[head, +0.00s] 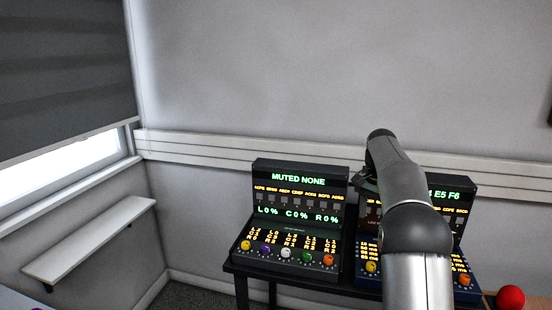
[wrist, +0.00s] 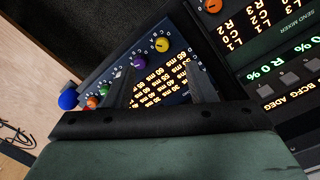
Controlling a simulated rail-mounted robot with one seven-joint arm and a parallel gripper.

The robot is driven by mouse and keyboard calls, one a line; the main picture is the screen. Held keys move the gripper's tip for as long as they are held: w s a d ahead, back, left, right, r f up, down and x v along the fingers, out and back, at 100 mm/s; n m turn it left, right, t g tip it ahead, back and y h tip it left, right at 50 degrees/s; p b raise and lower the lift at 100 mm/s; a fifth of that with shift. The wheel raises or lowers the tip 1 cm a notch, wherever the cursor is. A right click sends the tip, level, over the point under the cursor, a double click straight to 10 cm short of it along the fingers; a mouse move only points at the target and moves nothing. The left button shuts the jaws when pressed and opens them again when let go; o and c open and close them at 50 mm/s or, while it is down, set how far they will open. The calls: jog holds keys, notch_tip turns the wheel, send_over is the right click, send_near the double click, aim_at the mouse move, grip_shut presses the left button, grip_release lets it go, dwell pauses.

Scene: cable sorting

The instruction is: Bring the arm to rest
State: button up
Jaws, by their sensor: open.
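My arm (head: 405,200) reaches forward and up in the head view, in front of the right-hand console. My gripper shows in the wrist view (wrist: 162,72), with its two dark fingers spread apart and nothing between them. It points toward the blue-faced console (wrist: 181,95) with lit amber text and coloured knobs. I cannot tell how far the fingertips are from that panel. In the head view the gripper is mostly hidden by my arm.
The left console (head: 289,213) reads "MUTED NONE" and stands on a dark table (head: 237,269). The right console (head: 461,264) is partly covered by my arm. A red ball (head: 510,297) is at lower right. A blue ball (wrist: 68,99) and dark cables (wrist: 15,134) show in the wrist view. A shelf (head: 88,240) is at left.

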jog(key=s+a+r+n, duration=0.1)
jog(key=s+a+n, duration=0.2)
jog(key=s+a, duration=0.5)
jog(key=s+a+n, duration=0.3)
jog(key=s+a, duration=0.1)
jog(key=s, duration=0.8)
jog(key=s+a+f+n, duration=0.1)
jog(key=s+f, duration=0.2)
jog(key=s, duration=0.3)
jog(key=s+a+f+n, duration=0.2)
jog(key=s+f, duration=0.1)
jog(key=s, duration=0.4)
jog(key=s+a+f+n+t, duration=0.1)
jog(key=s+f, duration=0.2)
jog(key=s, duration=0.4)
jog(key=shift+a+n, duration=0.15)
jog(key=shift+n, duration=0.15)
jog(key=shift+f, duration=0.1)
